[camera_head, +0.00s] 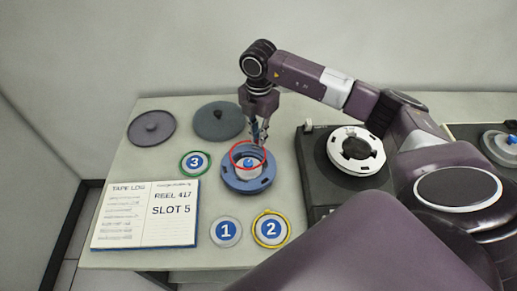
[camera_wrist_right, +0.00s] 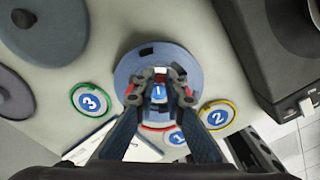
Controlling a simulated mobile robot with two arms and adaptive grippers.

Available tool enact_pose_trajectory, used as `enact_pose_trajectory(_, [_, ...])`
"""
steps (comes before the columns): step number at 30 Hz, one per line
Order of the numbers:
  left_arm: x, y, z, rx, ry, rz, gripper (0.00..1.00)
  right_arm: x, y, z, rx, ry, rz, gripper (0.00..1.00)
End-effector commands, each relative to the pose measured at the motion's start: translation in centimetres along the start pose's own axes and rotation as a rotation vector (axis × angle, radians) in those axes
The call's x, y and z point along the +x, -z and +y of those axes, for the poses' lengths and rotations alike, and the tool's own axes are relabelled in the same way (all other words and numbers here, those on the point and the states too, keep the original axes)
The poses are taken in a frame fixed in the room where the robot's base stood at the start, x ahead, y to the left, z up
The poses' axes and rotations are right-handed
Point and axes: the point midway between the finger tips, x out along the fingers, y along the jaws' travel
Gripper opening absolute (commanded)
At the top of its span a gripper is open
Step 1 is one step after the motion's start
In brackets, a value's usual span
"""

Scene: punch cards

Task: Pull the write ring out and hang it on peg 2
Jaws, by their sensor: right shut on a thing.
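The red write ring (camera_head: 235,163) is at the hub of the blue tape reel (camera_head: 238,182), which lies flat on the table. My right gripper (camera_head: 258,141) comes down from above and is shut on the ring. In the right wrist view, the fingertips (camera_wrist_right: 160,92) are over the reel (camera_wrist_right: 176,57), and red parts of the ring (camera_wrist_right: 154,129) show beside and between the fingers. I cannot tell how far the ring is clear of the reel. Round marker 2 (camera_head: 271,228) has a yellow rim; its peg is not clearly visible. My left gripper is not in view.
Marker 1 (camera_head: 225,231) is plain grey and marker 3 (camera_head: 195,162) has a green rim. An open tape log (camera_head: 145,215) lies at left, with two dark discs (camera_head: 152,128) (camera_head: 218,121) behind. A black tape unit (camera_head: 318,175) stands right of the reel.

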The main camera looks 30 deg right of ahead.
Motion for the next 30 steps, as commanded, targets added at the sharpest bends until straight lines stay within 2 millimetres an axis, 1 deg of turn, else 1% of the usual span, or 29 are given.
enact_pose_trajectory(1, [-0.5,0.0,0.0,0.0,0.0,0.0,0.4,-0.6,0.0,0.0,0.0,-0.001,0.0,0.0])
enact_pose_trajectory(4, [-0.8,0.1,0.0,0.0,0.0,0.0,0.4,-1.1,0.0,0.0,0.0,0.0,0.0,0.0])
enact_pose_trajectory(14, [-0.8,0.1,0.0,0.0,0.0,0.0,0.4,-1.1,0.0,0.0,0.0,0.0,0.0,0.0])
enact_pose_trajectory(17, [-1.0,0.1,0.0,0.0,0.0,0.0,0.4,-1.5,0.0,0.0,0.0,0.0,-0.001,0.0])
enact_pose_trajectory(30, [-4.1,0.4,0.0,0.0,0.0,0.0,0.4,-5.7,0.0,0.0,0.0,-0.001,-0.001,0.0])
